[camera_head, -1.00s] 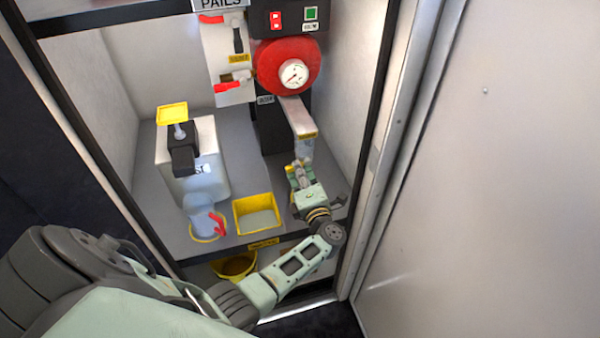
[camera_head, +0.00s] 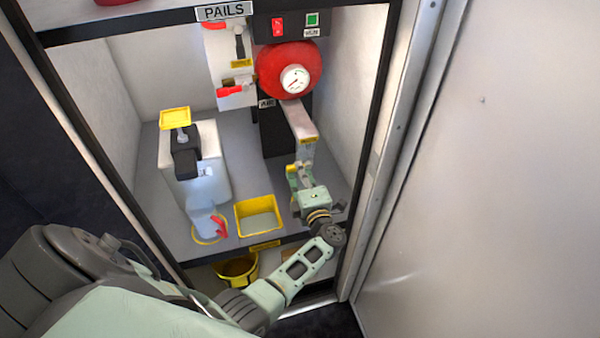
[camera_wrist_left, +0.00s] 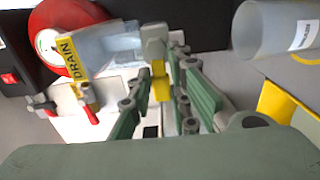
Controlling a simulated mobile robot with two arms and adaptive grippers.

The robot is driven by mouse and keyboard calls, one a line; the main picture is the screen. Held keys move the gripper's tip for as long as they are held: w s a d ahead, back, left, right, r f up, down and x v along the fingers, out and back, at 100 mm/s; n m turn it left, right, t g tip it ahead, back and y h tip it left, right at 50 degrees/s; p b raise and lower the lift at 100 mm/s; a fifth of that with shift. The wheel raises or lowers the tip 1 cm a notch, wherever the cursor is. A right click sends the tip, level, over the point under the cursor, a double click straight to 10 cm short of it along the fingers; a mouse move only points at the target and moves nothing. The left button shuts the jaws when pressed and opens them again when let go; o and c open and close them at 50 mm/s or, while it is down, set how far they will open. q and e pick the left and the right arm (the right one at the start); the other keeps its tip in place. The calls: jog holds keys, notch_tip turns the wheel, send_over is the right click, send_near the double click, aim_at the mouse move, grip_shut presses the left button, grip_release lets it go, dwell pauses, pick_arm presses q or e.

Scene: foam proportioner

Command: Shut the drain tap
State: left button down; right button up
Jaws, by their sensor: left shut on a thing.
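The drain housing (camera_head: 299,118) is a pale grey block jutting forward below the red round housing, with a yellow label on its front. In the left wrist view the label reads DRAIN (camera_wrist_left: 70,60), beside a clear, see-through part (camera_wrist_left: 108,45). My left gripper (camera_head: 303,174) is just below this block. In the wrist view its green fingers (camera_wrist_left: 162,95) are on either side of a small yellow piece (camera_wrist_left: 160,82) with a pale grey block above it, seemingly the drain tap. The gripper is shut on it. The fingers hide much of the tap, so its exact turn cannot be told.
A yellow tray (camera_head: 258,214) stands left of my gripper. A clear jug (camera_head: 207,220) with a red handle and a white canister (camera_head: 207,165) are further left. Red-levered taps (camera_head: 237,89) are on the back panel. The cabinet's right frame is close to my gripper.

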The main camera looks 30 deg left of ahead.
pick_arm(q)
jog(key=c, duration=1.6)
grip_release()
jog(key=shift+c, duration=0.2)
jog(key=v, duration=0.7)
jog(key=shift+d, duration=0.15)
jog(key=shift+s, duration=0.15)
